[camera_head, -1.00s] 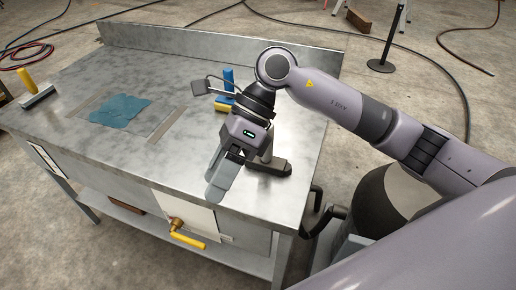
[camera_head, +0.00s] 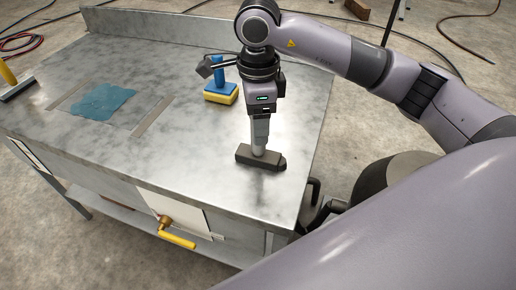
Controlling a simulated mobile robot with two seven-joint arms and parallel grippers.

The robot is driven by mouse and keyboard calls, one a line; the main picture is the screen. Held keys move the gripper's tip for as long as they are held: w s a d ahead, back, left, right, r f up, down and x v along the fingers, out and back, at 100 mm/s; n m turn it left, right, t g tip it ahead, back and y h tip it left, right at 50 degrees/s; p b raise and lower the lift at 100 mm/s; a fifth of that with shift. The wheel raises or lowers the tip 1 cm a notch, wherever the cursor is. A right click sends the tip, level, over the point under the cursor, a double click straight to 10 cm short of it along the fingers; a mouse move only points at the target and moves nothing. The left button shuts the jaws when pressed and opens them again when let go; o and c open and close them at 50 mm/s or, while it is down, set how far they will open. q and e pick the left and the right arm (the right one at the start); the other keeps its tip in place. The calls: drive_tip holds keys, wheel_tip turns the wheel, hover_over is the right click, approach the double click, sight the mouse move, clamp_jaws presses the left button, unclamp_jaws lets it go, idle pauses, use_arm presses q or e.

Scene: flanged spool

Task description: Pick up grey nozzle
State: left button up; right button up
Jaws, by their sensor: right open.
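The grey nozzle (camera_head: 262,160) stands on the metal worktable near its right front edge. It has a dark, flat, elongated foot, with a lighter neck rising from it. My right gripper (camera_head: 259,142) points down directly over the nozzle. Its fingers overlap the nozzle's neck in the picture, and they are open. I cannot tell whether the fingers touch the neck, since they hide its upper part. My left gripper is not in view.
A yellow and blue scrubber with an upright blue handle (camera_head: 220,93) stands behind my right gripper. A blue cloth (camera_head: 104,101) lies between two tape strips at left. The table (camera_head: 200,160) has a raised back edge.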

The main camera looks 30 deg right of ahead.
drive_tip(key=shift+f, duration=1.15)
clamp_jaws()
drive_tip(key=shift+r, duration=0.15)
drive_tip(key=shift+w+r, duration=0.1)
drive_tip(key=shift+r, duration=0.45)
wheel_tip(320, 180, up, 19)
drive_tip(key=p, duration=0.2)
drive_tip(key=shift+f, duration=0.15)
